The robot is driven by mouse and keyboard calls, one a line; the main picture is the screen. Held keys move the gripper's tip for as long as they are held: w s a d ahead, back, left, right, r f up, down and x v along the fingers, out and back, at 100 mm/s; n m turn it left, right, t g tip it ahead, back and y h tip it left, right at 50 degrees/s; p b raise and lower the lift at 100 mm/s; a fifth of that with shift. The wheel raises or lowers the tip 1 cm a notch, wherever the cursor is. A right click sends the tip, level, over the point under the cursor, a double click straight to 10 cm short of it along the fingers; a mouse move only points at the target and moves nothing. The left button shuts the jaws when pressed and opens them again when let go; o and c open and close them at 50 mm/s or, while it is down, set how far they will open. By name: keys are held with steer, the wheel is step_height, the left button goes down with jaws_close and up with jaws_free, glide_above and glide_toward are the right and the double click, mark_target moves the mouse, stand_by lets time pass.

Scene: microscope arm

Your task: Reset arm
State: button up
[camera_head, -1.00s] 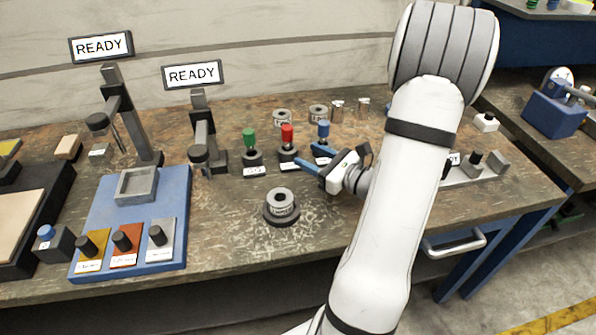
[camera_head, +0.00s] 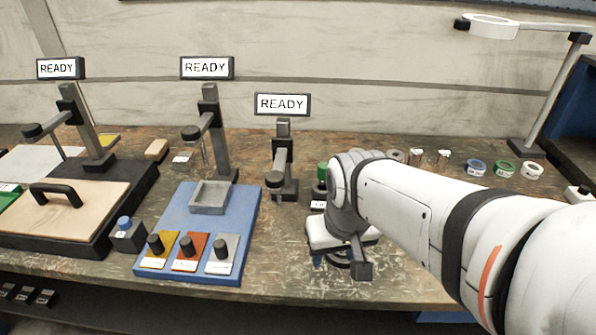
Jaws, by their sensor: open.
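My white arm (camera_head: 410,205) reaches in from the right edge over the workbench, with its wrist bent downward. My gripper (camera_head: 337,260) hangs low over the bench, to the right of the blue plate. Its white body hides most of the fingers; only a small blue bit and dark parts show beneath it. The jaws are open, and I see nothing held.
A blue plate (camera_head: 165,222) carries a grey tray (camera_head: 211,196) and three knobs. Three small stands under READY signs (camera_head: 282,104) line the back. A wooden board with a black handle (camera_head: 58,193) is at left. Coloured rings (camera_head: 505,169) and a lamp (camera_head: 494,25) are at right.

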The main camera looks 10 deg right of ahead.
steer(key=shift+d, duration=0.1)
step_height(320, 180, up, 7)
steer(key=p, duration=0.6)
steer(key=shift+s, duration=0.15)
